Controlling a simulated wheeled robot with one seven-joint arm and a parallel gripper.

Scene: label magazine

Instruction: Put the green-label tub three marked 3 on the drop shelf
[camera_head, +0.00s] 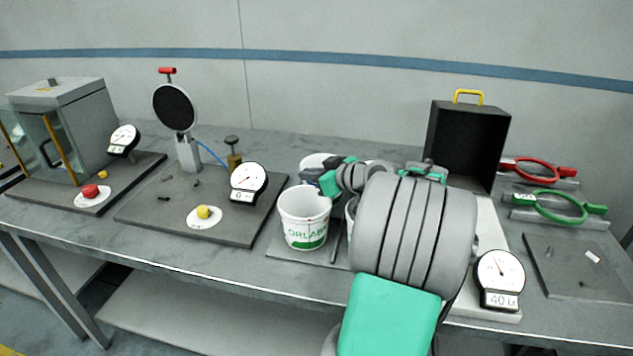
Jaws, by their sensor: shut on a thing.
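A white tub with green lettering (303,214) stands open-topped at the middle of the bench, in the head view. Its number cannot be read. My gripper (327,184) is at the tub's right rear rim and is shut on it. My arm hides much of the gripper and the fingertips are small. Another white tub (318,160) shows behind, and parts of others show around my wrist, their labels hidden. I cannot tell which surface is the drop shelf.
Left on the bench are a glass-sided cabinet (70,125) and a plate with a dial gauge (248,182). Right are a black open box (468,140), another dial gauge (498,275), and red (540,168) and green (560,205) ringed tools. A bare lower shelf (200,308) runs under the bench.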

